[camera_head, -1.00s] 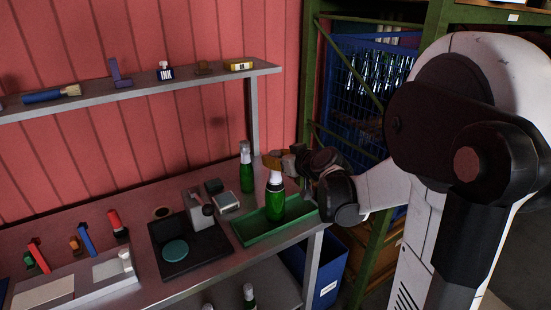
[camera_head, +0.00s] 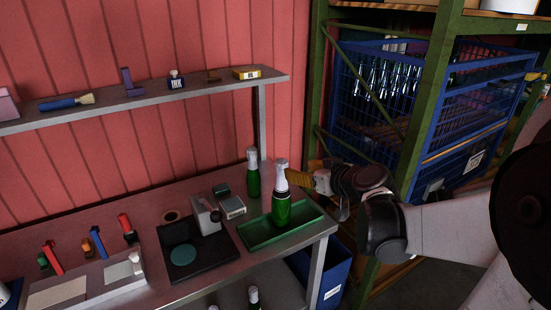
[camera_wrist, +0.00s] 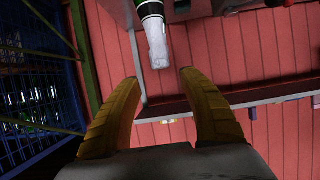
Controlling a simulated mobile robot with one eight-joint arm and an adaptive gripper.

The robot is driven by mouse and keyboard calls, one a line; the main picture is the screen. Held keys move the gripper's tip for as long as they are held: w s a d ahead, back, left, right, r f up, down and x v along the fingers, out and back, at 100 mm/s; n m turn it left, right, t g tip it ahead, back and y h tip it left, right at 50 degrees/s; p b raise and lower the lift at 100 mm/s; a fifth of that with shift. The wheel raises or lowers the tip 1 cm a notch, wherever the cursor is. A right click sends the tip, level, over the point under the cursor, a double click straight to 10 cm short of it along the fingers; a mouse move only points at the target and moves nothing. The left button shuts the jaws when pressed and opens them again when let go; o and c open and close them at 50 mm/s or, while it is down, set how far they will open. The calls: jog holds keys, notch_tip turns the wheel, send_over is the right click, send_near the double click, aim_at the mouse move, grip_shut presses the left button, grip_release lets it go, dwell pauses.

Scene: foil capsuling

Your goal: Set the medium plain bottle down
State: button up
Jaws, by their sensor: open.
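A green bottle with a white top (camera_head: 281,207) stands upright in the green tray (camera_head: 262,241) at the bench's right end. I take it for the medium plain bottle. My gripper (camera_head: 292,178) is at the right of its neck in the head view, with yellow fingers pointing at it. In the wrist view my gripper (camera_wrist: 157,75) is open, with nothing between the fingertips. A bottle's white top (camera_wrist: 156,48) lies just beyond them, apart from both fingers. A second green bottle (camera_head: 253,178) stands upright on the bench behind the tray.
A black mat with a teal disc (camera_head: 183,255) and a small white-grey device (camera_head: 206,217) are left of the tray. A shelf (camera_head: 190,90) runs above the bench. A green rack with a blue crate (camera_head: 375,95) stands at the right.

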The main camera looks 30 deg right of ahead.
jog(key=s+a+f+g+y, duration=0.15)
jog(key=s+a, duration=0.25)
jog(key=a, duration=0.4)
jog(key=s+a+f+g, duration=0.1)
jog(key=s+a+g, duration=0.25)
jog(key=a, duration=0.35)
jog(key=s+a+f+g+h, duration=0.1)
jog(key=s+a+h, duration=0.1)
jog(key=s, duration=0.7)
jog(key=shift+s+a+f+g, duration=0.25)
jog(key=shift+s+a+g, duration=0.05)
jog(key=shift+a, duration=0.5)
